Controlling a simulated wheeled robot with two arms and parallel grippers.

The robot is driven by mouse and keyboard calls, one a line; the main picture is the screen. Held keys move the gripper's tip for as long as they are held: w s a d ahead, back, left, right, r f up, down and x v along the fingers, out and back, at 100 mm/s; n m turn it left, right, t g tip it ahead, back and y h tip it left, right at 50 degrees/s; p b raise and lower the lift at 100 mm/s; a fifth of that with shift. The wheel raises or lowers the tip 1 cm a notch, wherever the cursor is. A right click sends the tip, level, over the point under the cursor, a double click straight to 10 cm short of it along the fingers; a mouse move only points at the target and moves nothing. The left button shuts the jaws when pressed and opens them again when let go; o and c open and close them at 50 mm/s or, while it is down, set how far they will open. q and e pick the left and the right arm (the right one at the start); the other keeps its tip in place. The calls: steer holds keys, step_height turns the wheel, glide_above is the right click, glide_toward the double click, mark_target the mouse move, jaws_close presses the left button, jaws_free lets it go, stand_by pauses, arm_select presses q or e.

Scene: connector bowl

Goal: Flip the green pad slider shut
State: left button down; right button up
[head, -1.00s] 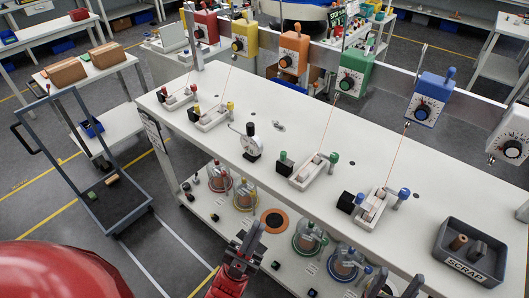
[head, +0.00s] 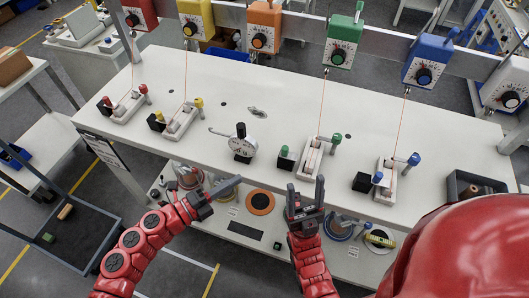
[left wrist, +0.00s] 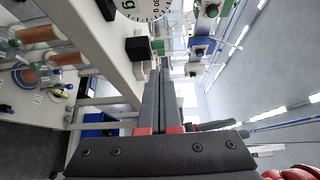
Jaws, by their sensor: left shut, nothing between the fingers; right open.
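The green pad slider (head: 311,157) is a narrow white base on the white table, with a green-tipped lever (head: 335,142) at its upper right. A black block with a green knob (head: 285,152) stands just left of it. In the left wrist view, the green-topped black block (left wrist: 140,48) lies beyond the fingers. My left gripper (head: 226,187) is shut and empty at the table's front edge, left of the slider; its fingers (left wrist: 158,102) lie together in the left wrist view. My right gripper (head: 305,193) is open and empty, fingers upward, in front of the slider and apart from it.
The blue pad slider (head: 386,184) stands to the right, the red and yellow ones to the left. A dial gauge (head: 242,147) stands left of the green block. Coloured dial boxes hang on a rail behind, with thin cords down to the sliders. A dark scrap tray (head: 462,184) sits far right.

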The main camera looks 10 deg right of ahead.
arm_select(q)
steer(key=p, duration=0.5)
glide_toward(282, 151)
steer(key=x, duration=0.5)
steer(key=shift+w+d+r, duration=0.15)
steer(key=shift+d, duration=0.15)
steer(key=shift+w+d+f+p, duration=0.2)
steer(key=shift+d+p, duration=0.1)
steer(key=shift+d, duration=0.25)
steer(key=s+d, duration=0.2)
steer(key=d, duration=0.1)
steer(key=shift+s+d+b, duration=0.25)
steer(key=shift+b, duration=0.05)
